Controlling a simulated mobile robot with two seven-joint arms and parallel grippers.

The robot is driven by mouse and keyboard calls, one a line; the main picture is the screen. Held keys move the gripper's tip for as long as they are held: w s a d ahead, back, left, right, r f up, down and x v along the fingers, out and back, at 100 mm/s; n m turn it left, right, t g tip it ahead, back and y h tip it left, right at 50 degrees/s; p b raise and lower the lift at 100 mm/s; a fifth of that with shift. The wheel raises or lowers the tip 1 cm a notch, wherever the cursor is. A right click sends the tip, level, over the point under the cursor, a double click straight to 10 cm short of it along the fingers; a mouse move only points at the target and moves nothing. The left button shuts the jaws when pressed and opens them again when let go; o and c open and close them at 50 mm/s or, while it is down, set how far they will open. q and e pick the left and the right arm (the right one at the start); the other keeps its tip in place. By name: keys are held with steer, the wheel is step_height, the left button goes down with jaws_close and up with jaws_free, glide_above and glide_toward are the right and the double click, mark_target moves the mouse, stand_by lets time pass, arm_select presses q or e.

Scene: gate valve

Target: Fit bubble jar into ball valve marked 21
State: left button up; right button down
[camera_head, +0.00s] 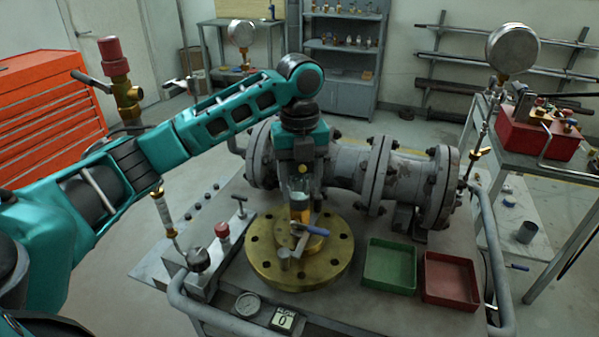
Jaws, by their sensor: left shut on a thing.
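The bubble jar (299,208), a clear upright cylinder with amber and bluish contents, is under my left gripper (300,184). The gripper is shut on the jar's upper part, and its fingers partly hide the jar. A ball valve (310,231) with a blue lever handle is at the jar's lower end, on the round brass flange (262,265). The jar's bottom appears at or just above the valve; I cannot tell whether they touch. No number 21 is readable on the valve. My right gripper is not in view.
Grey flanged pipework (345,165) stands close behind the jar. A green tray (390,265) and a red tray (450,280) lie right of the flange. A gauge (247,304) and a small display (284,319) are in front. A steel block (205,262) with fittings stands left.

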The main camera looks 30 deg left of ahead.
arm_select(q)
steer(key=shift+f, duration=0.1)
stand_by(0.3)
steer(key=o, duration=1.6)
steer(key=shift+r, duration=4)
